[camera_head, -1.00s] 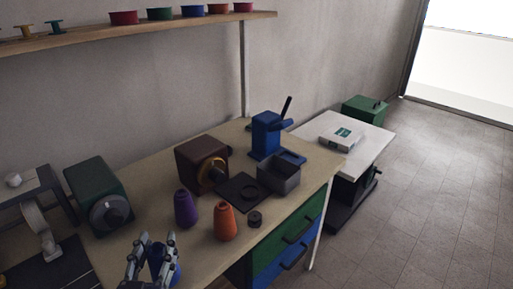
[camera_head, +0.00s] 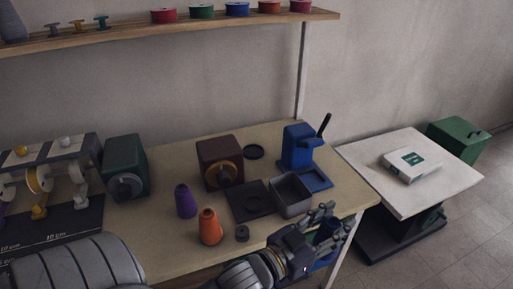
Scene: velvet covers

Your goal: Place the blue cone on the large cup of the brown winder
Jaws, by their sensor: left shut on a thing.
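The brown winder (camera_head: 212,152) stands on the workbench (camera_head: 172,160) near the wall, with a round gold-orange part (camera_head: 225,172) on its front. My left gripper (camera_head: 329,222) is shut on the blue cone (camera_head: 327,233) at the bench's front right corner, to the right of and nearer than the winder. The fingers and gripper body hide much of the cone. My right gripper is not in view.
A purple cone (camera_head: 185,201) and an orange cone (camera_head: 209,228) stand in front of the winder. A black square plate (camera_head: 248,203), grey open bin (camera_head: 292,206) and blue press (camera_head: 297,148) are to its right. A green machine (camera_head: 124,163) stands left.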

